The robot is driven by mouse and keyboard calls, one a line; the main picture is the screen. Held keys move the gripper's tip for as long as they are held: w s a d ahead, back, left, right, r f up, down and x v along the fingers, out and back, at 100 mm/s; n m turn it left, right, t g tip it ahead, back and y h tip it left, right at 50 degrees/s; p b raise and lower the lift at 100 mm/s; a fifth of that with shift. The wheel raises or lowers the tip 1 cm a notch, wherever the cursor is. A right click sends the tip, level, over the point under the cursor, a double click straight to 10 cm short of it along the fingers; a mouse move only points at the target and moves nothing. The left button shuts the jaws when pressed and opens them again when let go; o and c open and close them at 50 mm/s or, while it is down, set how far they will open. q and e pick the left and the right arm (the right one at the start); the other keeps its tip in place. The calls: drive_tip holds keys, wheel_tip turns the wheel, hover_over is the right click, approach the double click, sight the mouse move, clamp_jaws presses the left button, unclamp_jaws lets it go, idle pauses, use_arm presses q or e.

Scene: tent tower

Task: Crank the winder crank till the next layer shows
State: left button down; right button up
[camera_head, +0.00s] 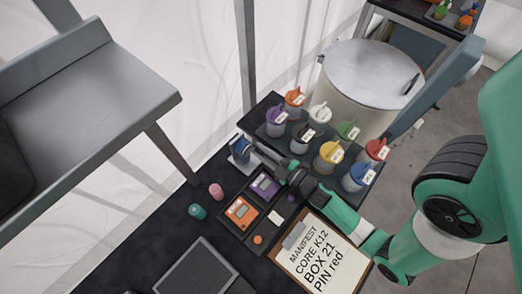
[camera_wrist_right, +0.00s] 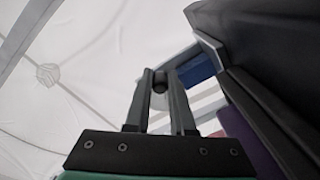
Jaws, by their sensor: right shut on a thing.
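The winder (camera_head: 239,147), a small blue and grey device, stands at the left back corner of the dark table. My right gripper (camera_head: 257,153) reaches it from the right, past the containers. In the right wrist view my gripper's two fingers (camera_wrist_right: 160,78) are shut on a small dark round knob of the winder crank (camera_wrist_right: 159,88). The winder's blue part (camera_wrist_right: 196,69) shows just beyond them. The crank's arm and the layer on the winder are too small or hidden to tell. My left gripper is not in view.
Lidded containers in several colours stand on a black tray (camera_head: 252,122) close behind my right arm. A purple box (camera_head: 265,186) and an orange box (camera_head: 241,212) lie in front of the winder. A clipboard (camera_head: 322,255), pink spool (camera_head: 216,191) and teal spool (camera_head: 197,211) are nearby.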

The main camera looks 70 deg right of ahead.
clamp_jaws()
drive_tip(key=shift+w+a+f+m, duration=0.1)
drive_tip(key=shift+a+f+m, duration=0.1)
drive_tip(key=shift+m, duration=0.6)
drive_tip(key=o, duration=0.8)
unclamp_jaws()
drive_tip(key=shift+c, duration=0.2)
